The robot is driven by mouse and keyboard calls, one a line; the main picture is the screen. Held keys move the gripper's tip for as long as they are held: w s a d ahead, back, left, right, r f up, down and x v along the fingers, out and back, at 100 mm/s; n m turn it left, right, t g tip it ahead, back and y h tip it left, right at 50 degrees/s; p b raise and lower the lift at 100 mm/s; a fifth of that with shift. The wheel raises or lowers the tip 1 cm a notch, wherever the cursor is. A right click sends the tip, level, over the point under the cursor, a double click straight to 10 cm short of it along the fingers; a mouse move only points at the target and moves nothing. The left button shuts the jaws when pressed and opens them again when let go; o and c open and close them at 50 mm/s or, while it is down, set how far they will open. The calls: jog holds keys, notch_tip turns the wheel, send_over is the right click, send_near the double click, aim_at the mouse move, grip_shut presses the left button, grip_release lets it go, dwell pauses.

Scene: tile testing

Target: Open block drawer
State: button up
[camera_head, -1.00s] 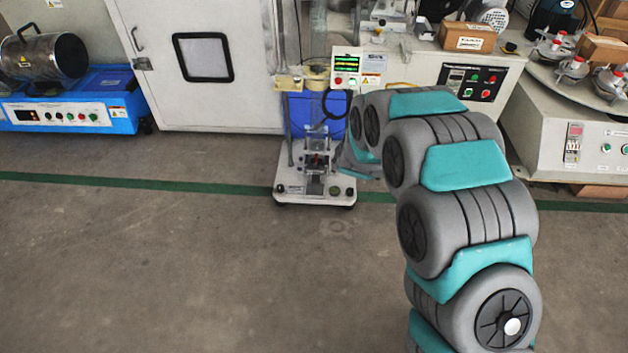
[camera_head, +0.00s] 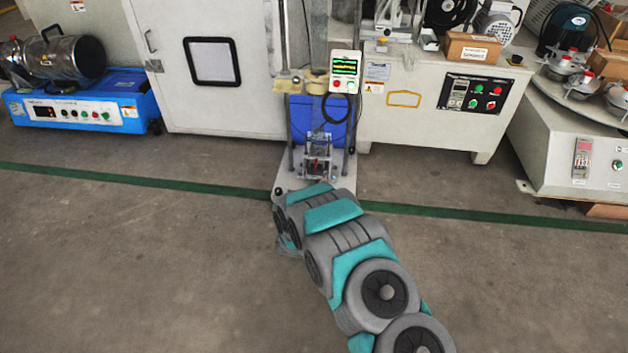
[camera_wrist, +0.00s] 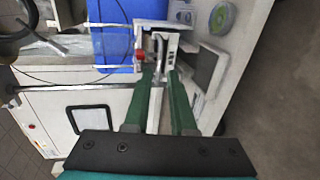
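The small test machine stands on a white base plate (camera_head: 290,181) in the middle of the head view, with a metal block assembly (camera_head: 317,158) on it. In the wrist view the metal block assembly (camera_wrist: 157,42) has a red part and lies just beyond my fingertips. My gripper (camera_wrist: 160,76) shows two green fingers, spread with a gap between them. A pale strip shows in the gap; I cannot tell if the fingers touch it. No separate drawer can be made out. In the head view my arm hides the front of the base plate, and the gripper cannot be made out.
A blue container (camera_head: 318,120) stands behind the machine, and a control box (camera_head: 345,72) is above it. A white cabinet (camera_head: 210,100) is on the left and a white bench with buttons (camera_head: 420,115) on the right. The floor (camera_head: 130,270) in front is clear.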

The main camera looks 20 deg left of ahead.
aim_at(307, 173)
jog(key=shift+b+x, duration=0.45)
jog(key=shift+x, duration=2.85)
grip_shut()
